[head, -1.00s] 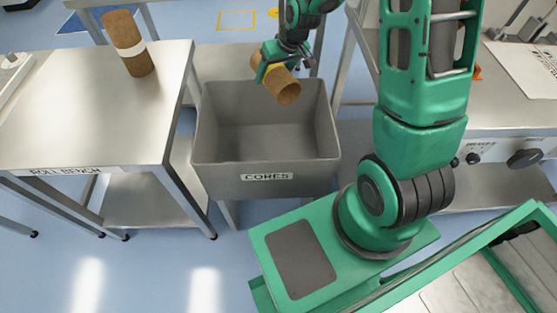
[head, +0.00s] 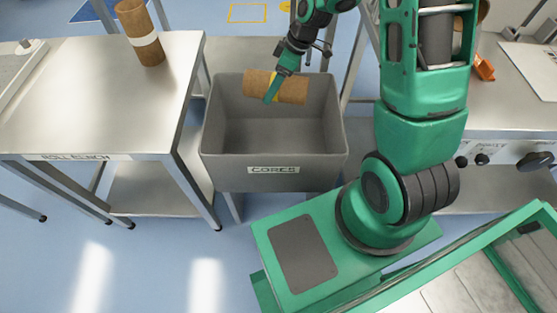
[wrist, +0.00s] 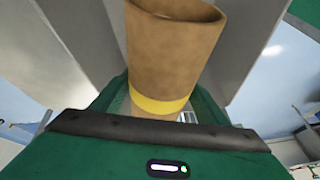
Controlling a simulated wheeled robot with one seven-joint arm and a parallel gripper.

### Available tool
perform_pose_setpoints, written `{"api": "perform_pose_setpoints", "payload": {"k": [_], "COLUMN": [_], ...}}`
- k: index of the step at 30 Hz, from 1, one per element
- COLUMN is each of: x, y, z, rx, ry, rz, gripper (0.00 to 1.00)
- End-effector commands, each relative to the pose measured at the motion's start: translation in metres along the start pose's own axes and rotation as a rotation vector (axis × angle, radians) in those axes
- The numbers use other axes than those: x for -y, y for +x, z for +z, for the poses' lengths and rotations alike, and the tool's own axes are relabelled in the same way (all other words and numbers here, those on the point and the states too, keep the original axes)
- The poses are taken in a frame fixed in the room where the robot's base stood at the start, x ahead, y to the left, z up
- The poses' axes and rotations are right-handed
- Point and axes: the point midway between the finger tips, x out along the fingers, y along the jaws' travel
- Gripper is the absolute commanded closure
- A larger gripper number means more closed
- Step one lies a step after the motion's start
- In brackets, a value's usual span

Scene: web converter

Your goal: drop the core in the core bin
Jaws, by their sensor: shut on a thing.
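The core is a brown cardboard tube with a yellow band (head: 290,89). My gripper (head: 271,91) is shut on it around the band. The core lies roughly level, over the opening of the grey core bin (head: 275,170), which is labelled CORES. In the head view the core appears near the bin's back wall; its exact height against the rim is hard to tell. In the wrist view the core (wrist: 172,50) stands out between the green fingers, with its open end at the top and grey bin walls around it. The bin's visible floor is bare.
The roll bench (head: 80,100) stands left of the bin, with another brown tube with a white band (head: 141,34) upright on it. A steel bench (head: 520,110) with knobs is on the right. A small orange object (head: 484,67) lies on that bench.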

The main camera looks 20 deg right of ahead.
Motion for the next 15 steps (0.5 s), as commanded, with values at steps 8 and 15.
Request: {"api": "perform_pose_setpoints", "payload": {"k": [8,15], "x": [0.007,0.004], "y": [0.008,0.031], "z": [0.002,0.012], "rx": [0.013,0.014], "ry": [-0.087,-0.084], "rz": [-0.038,-0.038], "gripper": [0.67,0.67]}}
